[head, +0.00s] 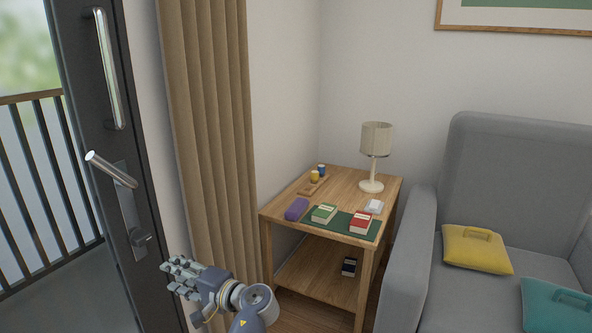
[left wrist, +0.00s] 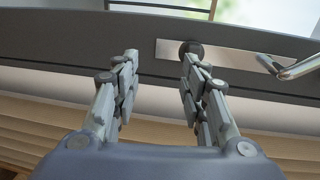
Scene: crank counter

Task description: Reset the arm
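My left gripper (head: 174,277) is in the lower left of the head view, in front of the curtain and to the right of the dark door. In the left wrist view my left gripper (left wrist: 158,60) shows its two fingers well apart, with nothing between them. The fingers point toward the door, whose round lock knob (left wrist: 191,48) appears beyond the right fingertip. Whether they touch cannot be told from this view alone. The head view shows the knob (head: 141,238) apart from the gripper. My right gripper is in neither view.
The dark door (head: 100,205) has a lever handle (head: 112,170) and a tall pull bar (head: 109,70). A tan curtain (head: 208,120) hangs beside it. A wooden side table (head: 283,187) bears a lamp (head: 376,140) and small items. A grey sofa (head: 410,255) stands right.

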